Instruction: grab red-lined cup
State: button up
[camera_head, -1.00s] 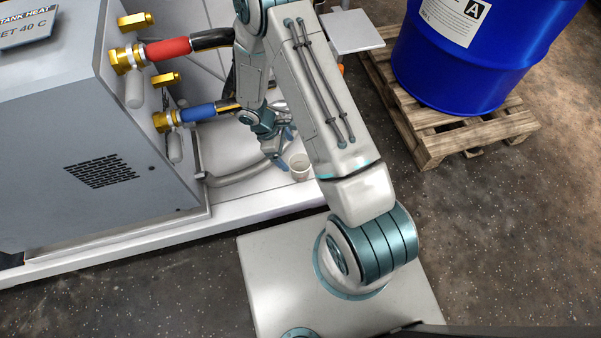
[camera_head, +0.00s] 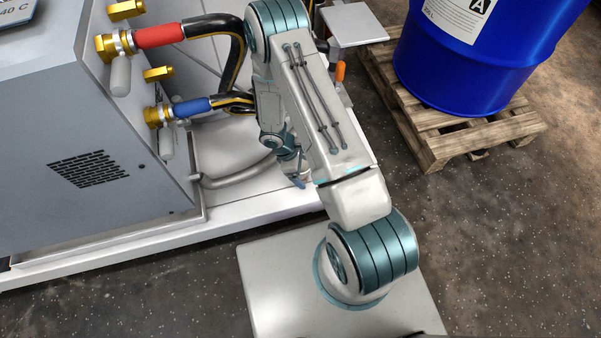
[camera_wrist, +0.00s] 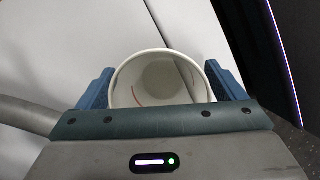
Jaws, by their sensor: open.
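The cup (camera_wrist: 160,58) is white and shows in the wrist view from above, with a thin red line on its inner wall. It sits between the two blue fingers of my gripper (camera_wrist: 162,88), one finger on each side. The near part of the cup is hidden behind the gripper body. My gripper is open; I cannot tell whether a finger touches the cup. In the head view my gripper (camera_head: 299,181) is low over the white platform (camera_head: 235,205), mostly behind my arm, and the cup is hidden there.
A grey tank heater (camera_head: 90,150) stands at the left, with a red-sleeved hose (camera_head: 158,36) and a blue-sleeved hose (camera_head: 190,108). A grey pipe (camera_head: 235,177) runs close beside my gripper. A blue drum (camera_head: 465,65) stands on a wooden pallet (camera_head: 450,145) at the right.

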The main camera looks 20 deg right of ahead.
jog(key=shift+f, duration=0.1)
jog(key=c, duration=1.1)
jog(key=shift+o, duration=0.2)
